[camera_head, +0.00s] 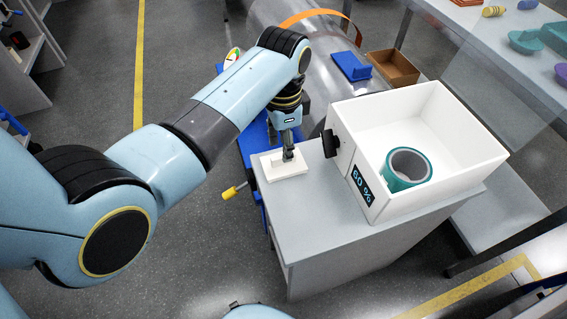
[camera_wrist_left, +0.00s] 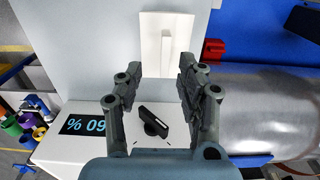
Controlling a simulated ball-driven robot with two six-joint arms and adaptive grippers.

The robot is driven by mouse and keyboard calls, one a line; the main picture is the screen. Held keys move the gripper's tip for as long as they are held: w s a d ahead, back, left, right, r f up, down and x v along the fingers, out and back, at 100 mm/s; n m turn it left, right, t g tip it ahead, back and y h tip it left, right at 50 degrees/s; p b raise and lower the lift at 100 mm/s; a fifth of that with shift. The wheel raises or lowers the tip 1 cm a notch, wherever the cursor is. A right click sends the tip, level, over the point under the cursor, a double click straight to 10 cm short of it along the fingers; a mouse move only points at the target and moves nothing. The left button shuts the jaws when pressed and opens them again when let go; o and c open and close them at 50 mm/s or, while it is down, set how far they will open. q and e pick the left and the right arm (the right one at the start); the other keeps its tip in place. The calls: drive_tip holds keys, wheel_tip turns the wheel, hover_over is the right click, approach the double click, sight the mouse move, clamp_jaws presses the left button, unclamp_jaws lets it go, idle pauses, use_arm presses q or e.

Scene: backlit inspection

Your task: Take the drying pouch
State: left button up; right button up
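A small upright white piece, which may be the drying pouch, stands on a white base plate (camera_head: 272,170) at the left end of the grey cabinet top. In the left wrist view the white piece (camera_wrist_left: 166,50) shows as a thin strip on its plate, ahead of the fingertips. My left gripper (camera_head: 288,152) is just above the plate in the head view, pointing down. In the left wrist view its fingers (camera_wrist_left: 160,76) are apart, with nothing between them. In the head view the fingers partly hide the white piece. My right gripper is not in view.
A white open box (camera_head: 455,165) with a "60 %" display and black knob (camera_head: 331,143) stands right of the plate. A teal ring (camera_head: 407,167) lies inside it. Behind are a metal cylinder (camera_head: 320,60), a blue block (camera_head: 351,66) and a brown tray (camera_head: 394,68).

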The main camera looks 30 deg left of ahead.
sight(274, 168)
use_arm(q)
drive_tip(key=f, duration=0.3)
drive_tip(key=f+b, duration=0.1)
drive_tip(key=f, duration=0.1)
drive_tip(key=shift+w+a+f, duration=0.15)
drive_tip(key=shift+w+f, duration=0.1)
drive_tip(key=shift+w, duration=0.1)
clamp_jaws()
